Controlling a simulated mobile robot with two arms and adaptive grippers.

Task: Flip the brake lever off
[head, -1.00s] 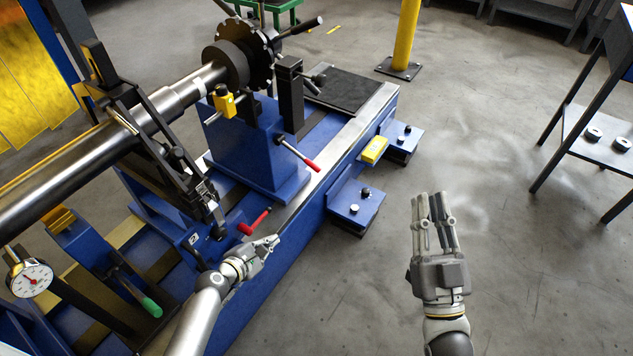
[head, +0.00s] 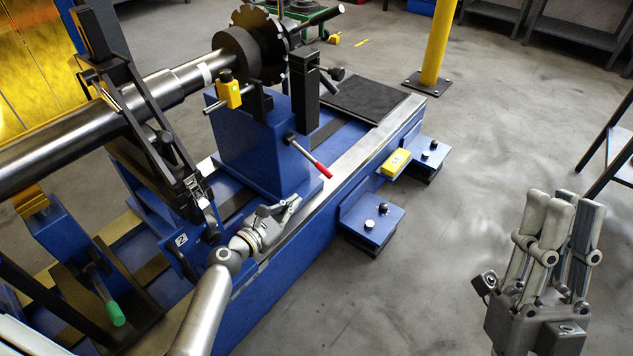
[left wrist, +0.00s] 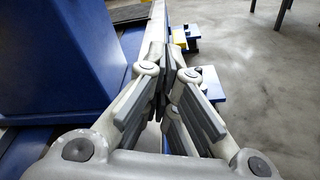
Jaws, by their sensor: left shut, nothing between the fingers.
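A red-tipped lever (head: 320,168) slopes down to the right from the front of the blue pedestal (head: 262,150). I cannot tell whether it is the brake lever. My left gripper (head: 287,208) is shut and empty, low beside the pedestal foot and below that lever, apart from it. In the left wrist view its fingers (left wrist: 165,90) meet, with the blue pedestal on the left; no red handle shows there. A second red handle, seen earlier near this gripper, is not visible now. My right gripper (head: 562,215) is over the floor at right, holding nothing visible; its finger opening is unclear.
A steel shaft (head: 95,130) with a dark toothed disc (head: 262,45) lies across the blue machine. A green-tipped lever (head: 114,312) is at lower left. Side brackets (head: 372,220) and a yellow box (head: 395,163) stick out at the machine's right. The floor beyond is mostly clear.

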